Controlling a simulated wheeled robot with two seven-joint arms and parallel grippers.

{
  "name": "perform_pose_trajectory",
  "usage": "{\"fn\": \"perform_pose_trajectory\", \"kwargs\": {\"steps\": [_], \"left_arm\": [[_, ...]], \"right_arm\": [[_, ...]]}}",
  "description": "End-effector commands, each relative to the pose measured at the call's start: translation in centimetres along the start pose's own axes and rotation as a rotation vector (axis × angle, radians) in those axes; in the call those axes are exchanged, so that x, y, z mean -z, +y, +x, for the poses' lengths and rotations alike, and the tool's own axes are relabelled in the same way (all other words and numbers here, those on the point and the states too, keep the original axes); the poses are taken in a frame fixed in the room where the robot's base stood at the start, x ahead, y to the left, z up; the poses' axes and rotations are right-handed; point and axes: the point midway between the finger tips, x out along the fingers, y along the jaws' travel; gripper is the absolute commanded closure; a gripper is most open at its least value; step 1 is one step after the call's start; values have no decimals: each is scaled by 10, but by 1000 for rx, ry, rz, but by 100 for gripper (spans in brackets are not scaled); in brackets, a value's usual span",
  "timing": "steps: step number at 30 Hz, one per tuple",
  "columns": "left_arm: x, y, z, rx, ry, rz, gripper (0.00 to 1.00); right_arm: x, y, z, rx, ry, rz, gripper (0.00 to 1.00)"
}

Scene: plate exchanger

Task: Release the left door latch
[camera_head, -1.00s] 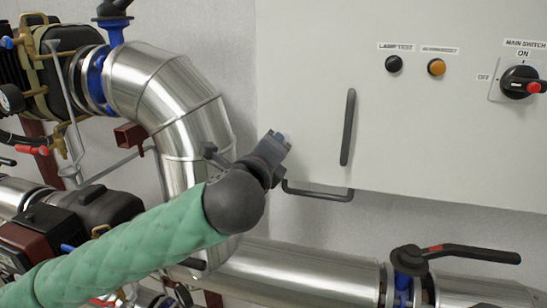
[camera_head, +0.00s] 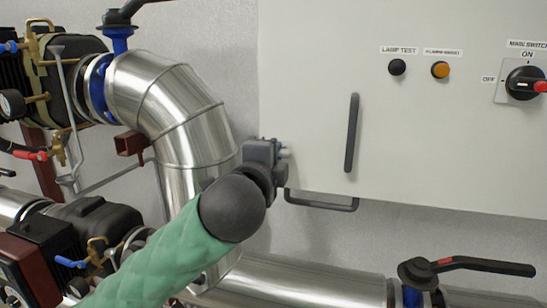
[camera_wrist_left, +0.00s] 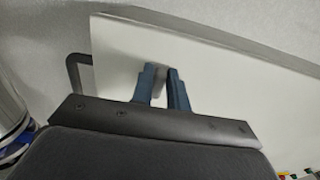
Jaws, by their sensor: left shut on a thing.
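The pale grey cabinet (camera_head: 310,80) fills the right of the head view. My left gripper (camera_head: 285,153) is at its lower left edge, left of the dark vertical door handle (camera_head: 352,132) and apart from it. In the left wrist view its two blue-grey fingers (camera_wrist_left: 162,90) are shut on a small grey piece (camera_wrist_left: 160,73) at the white cabinet face. This appears to be the left door latch, mostly hidden by the fingers. In the head view my gripper hides the latch. My right gripper is not in view.
A dark bracket handle (camera_head: 320,202) sits under the cabinet, close below my gripper. Large silver pipes (camera_head: 185,125) stand left of it and run below. Buttons and a main switch (camera_head: 524,83) are at the cabinet's upper right. A black-levered valve (camera_head: 415,270) is at lower right.

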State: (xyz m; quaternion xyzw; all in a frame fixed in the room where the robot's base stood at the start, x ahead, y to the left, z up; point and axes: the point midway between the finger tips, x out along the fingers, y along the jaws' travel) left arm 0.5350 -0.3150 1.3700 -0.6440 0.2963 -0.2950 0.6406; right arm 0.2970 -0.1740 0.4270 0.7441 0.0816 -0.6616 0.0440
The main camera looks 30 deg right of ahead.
Motion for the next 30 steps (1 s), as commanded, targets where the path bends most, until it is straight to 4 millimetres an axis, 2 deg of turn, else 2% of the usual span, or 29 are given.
{"fn": "perform_pose_trajectory", "kwargs": {"steps": [13,14,16,17,26,30], "left_arm": [[0,1,0,-2,0,-10,100],[0,1,0,-2,0,-10,82],[0,1,0,-2,0,-10,68],[0,1,0,-2,0,-10,66],[0,1,-1,-1,0,-10,66],[0,2,-8,0,1,-10,66]], "right_arm": [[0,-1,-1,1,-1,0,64],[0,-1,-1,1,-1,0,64],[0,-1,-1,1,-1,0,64],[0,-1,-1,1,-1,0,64],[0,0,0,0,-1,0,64],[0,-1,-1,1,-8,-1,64]]}}
